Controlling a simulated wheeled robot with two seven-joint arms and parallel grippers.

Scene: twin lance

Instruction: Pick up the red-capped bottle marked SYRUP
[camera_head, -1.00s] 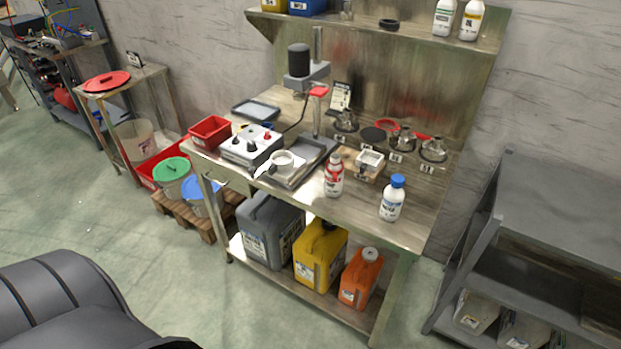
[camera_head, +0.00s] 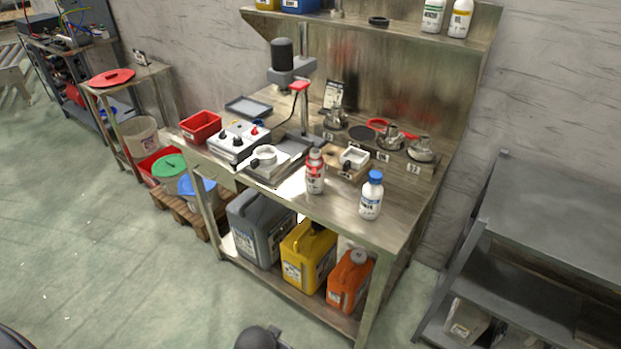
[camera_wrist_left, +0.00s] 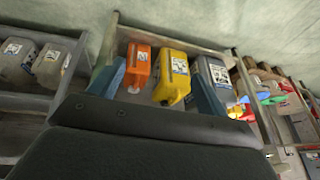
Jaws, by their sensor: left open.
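The canisters of the lower shelf appear beyond the fingers. Neither bottle can be made out in that view. My right gripper is not in view.
The bench also holds a red bin (camera_head: 201,127), a white control box (camera_head: 238,141) and a dark tray (camera_head: 279,160). Orange (camera_head: 349,282), yellow (camera_head: 308,257) and grey (camera_head: 261,228) canisters stand below. A grey shelf unit (camera_head: 547,232) is at right. Floor at front left is clear.

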